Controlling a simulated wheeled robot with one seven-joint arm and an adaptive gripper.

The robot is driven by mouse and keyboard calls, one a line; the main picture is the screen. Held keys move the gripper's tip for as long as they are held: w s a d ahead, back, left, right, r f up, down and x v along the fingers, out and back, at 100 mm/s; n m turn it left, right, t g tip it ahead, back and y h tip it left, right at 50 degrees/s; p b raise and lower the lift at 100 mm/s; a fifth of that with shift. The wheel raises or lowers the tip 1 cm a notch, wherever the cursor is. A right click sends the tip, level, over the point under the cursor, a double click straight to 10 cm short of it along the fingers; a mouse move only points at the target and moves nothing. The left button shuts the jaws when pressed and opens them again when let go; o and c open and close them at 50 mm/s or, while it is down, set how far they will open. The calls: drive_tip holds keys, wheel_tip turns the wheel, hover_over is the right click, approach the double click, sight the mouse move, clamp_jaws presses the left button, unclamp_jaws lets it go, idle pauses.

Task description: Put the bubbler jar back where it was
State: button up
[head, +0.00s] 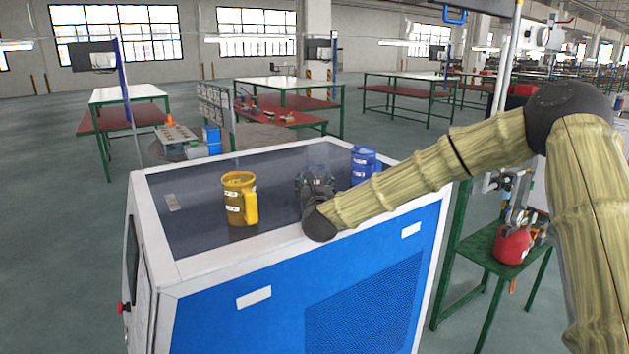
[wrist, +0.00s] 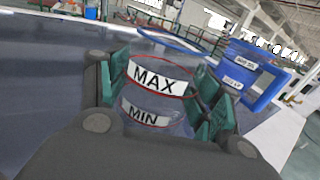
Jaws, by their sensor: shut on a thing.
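The bubbler jar (wrist: 158,98) is clear, with MAX and MIN labels and thin red lines. In the wrist view it stands between the green finger pads of my gripper (wrist: 163,100), which is shut on it. In the head view my gripper (head: 316,182) is over the dark top of the generator (head: 275,219), between a yellow jug and a blue jug. The jar is mostly hidden there by my gripper. I cannot tell whether its base touches the top.
The yellow jug (head: 238,199) stands to the left on the generator top. The blue jug (head: 363,164) stands to the right, near the back edge; it also shows in the wrist view (wrist: 250,75). A green bench with a red item (head: 512,244) is at the right.

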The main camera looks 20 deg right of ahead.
idle(0.3)
drive_tip(key=o, duration=1.2)
drive_tip(key=shift+o, duration=0.2)
drive_tip(key=shift+r, duration=0.2)
drive_tip(key=b+v, duration=0.4)
drive_tip(key=v, duration=0.8)
drive_tip(key=shift+s+f+b, duration=0.1)
drive_tip(key=shift+f+b, duration=0.05)
drive_tip(key=shift+b, duration=0.25)
